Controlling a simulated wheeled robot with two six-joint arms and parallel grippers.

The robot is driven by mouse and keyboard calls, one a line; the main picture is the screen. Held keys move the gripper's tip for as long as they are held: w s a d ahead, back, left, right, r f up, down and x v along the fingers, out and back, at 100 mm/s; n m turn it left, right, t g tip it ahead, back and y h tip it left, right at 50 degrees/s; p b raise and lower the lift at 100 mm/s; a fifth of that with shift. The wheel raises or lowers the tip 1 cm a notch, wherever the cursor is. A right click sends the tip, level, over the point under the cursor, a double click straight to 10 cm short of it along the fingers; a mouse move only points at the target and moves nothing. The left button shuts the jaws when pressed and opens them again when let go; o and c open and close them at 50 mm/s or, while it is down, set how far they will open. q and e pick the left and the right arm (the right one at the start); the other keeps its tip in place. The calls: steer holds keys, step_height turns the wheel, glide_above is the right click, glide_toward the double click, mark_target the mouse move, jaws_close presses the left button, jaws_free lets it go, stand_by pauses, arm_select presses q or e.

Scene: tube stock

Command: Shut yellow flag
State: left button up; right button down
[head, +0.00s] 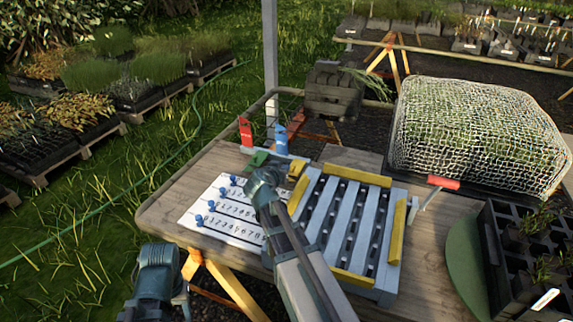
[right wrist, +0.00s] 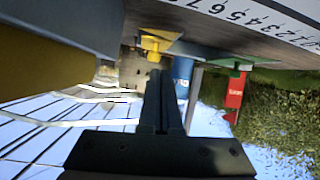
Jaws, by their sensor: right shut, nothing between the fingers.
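The yellow flag (head: 298,168) is low at the table's back edge, beside the slatted rack's corner. In the right wrist view, which is upside down, the yellow flag (right wrist: 157,42) lies close to the table top. My right gripper (head: 279,166) is shut and empty, its fingertips just in front of the yellow flag; the closed fingers (right wrist: 164,88) point towards it, and whether they touch I cannot tell. The blue flag (head: 281,139) and red flag (head: 245,132) stand upright. The green flag (head: 257,158) lies flat. My left gripper (head: 178,302) is low at the left, its jaws unclear.
The slatted rack (head: 342,215) with yellow bars stands right of my right arm. A numbered sheet (head: 222,222) with blue pegs lies on the left. A red-topped lever (head: 443,183) rises at the right. A netted tray (head: 480,135) stands behind it.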

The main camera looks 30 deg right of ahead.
steer(key=s+a+f+b, duration=0.1)
steer(key=s+a, duration=0.1)
steer(key=s+a+f+b, duration=0.1)
steer(key=s+a+f, duration=0.1)
steer(key=shift+a+f+b, duration=0.1)
steer(key=shift+a+b, duration=0.05)
steer(key=shift+b, duration=0.2)
